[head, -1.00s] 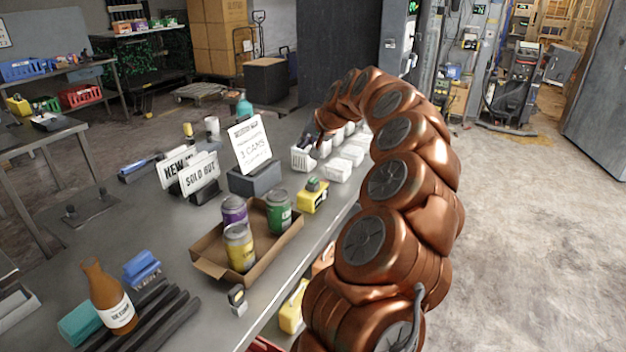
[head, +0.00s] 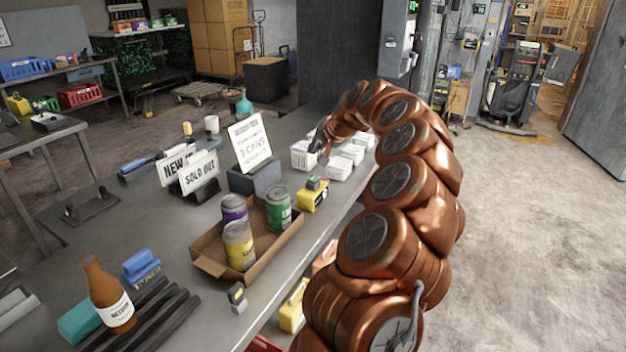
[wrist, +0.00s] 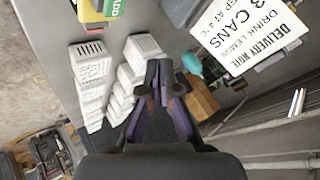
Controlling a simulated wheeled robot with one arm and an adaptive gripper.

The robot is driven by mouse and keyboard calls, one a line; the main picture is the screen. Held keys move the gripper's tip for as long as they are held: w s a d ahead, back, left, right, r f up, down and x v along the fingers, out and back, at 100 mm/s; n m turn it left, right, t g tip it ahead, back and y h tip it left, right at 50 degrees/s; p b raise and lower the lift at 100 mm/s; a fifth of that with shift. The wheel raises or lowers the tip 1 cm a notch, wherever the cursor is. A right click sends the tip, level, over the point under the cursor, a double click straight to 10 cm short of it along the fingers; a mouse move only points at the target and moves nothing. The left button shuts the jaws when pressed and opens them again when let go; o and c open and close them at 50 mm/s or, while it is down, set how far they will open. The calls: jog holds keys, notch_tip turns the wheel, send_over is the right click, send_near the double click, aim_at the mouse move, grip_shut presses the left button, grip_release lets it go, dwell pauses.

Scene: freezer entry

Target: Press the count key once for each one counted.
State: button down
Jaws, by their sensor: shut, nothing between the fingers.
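A yellow box with a dark and green top (head: 313,194) stands on the grey counter, right of the cans. In the wrist view a green key marked ADD (wrist: 114,8) shows at the top edge, partly cut off. A purple can (head: 234,208), a yellow can (head: 239,246) and a green can (head: 279,211) stand upright in an open cardboard tray (head: 212,268). A delivery note (head: 250,142) reads "3 CANS"; it also shows in the wrist view (wrist: 250,32). My gripper (wrist: 163,72) is shut and empty, above the white baskets, beyond the yellow box and apart from it.
White baskets (head: 304,154) stand behind the yellow box, with several also in the wrist view (wrist: 90,82). "SOLD OUT" (head: 199,174) and "NEW" signs stand left of the note. A brown bottle (head: 107,295) and a small grey-yellow device (head: 237,297) are nearer the front.

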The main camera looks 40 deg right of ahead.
jog(key=b, duration=0.2)
send_over(314, 178)
notch_tip(314, 178, down, 6)
jog(key=shift+s+r, duration=0.15)
jog(key=shift+r, duration=0.1)
jog(key=shift+f, duration=0.5)
jog(key=shift+f+b, duration=0.2)
jog(key=shift+b, duration=0.25)
dwell(0.4)
jog(key=shift+f+b, duration=0.25)
jog(key=shift+b, duration=0.05)
jog(key=shift+f+b, duration=0.4)
jog(key=shift+f, duration=0.05)
dwell(0.8)
jog(key=shift+r, duration=0.1)
dwell(0.4)
jog(key=shift+r, duration=0.8)
jog(key=shift+r+p, duration=0.55)
jog(key=shift+r, duration=1.95)
